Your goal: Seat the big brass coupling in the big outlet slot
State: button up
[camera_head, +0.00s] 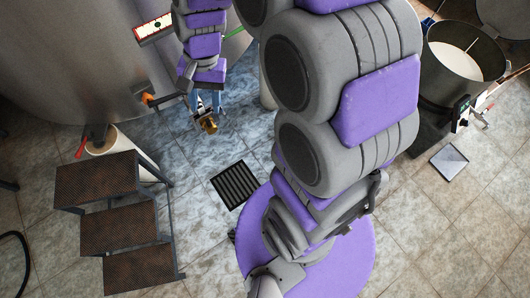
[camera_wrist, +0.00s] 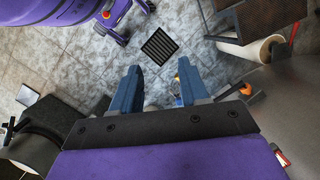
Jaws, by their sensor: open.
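My gripper (camera_head: 205,105) hangs beside the big steel tank (camera_head: 70,55), with its blue fingers pointing down. In the wrist view my gripper (camera_wrist: 158,68) is open, with floor tiles showing between the fingertips. A small brass-coloured piece with dark parts (camera_head: 208,123), perhaps the coupling, shows just below the fingers in the head view. I cannot tell whether it touches them. An outlet fitting with an orange part (camera_head: 148,99) sticks out low on the tank, left of my gripper. Another outlet with a red handle (camera_head: 80,149) is further left. I cannot make out the slot itself.
Brown metal steps (camera_head: 115,208) stand at the lower left. A dark floor drain grate (camera_head: 234,185) lies in the tiles. An open round vessel (camera_head: 460,60) with pale contents stands at the upper right.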

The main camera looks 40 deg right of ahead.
jog(key=s+d+r+n+h, duration=0.1)
jog(key=s+n, duration=0.2)
jog(key=s, duration=0.7)
jog(key=s+d+r+n+h, duration=0.1)
jog(key=s+n, duration=0.3)
jog(key=s, duration=0.7)
jog(key=shift+d+r+h, duration=0.3)
jog(key=shift+d+r, duration=0.05)
jog(key=shift+r, duration=0.15)
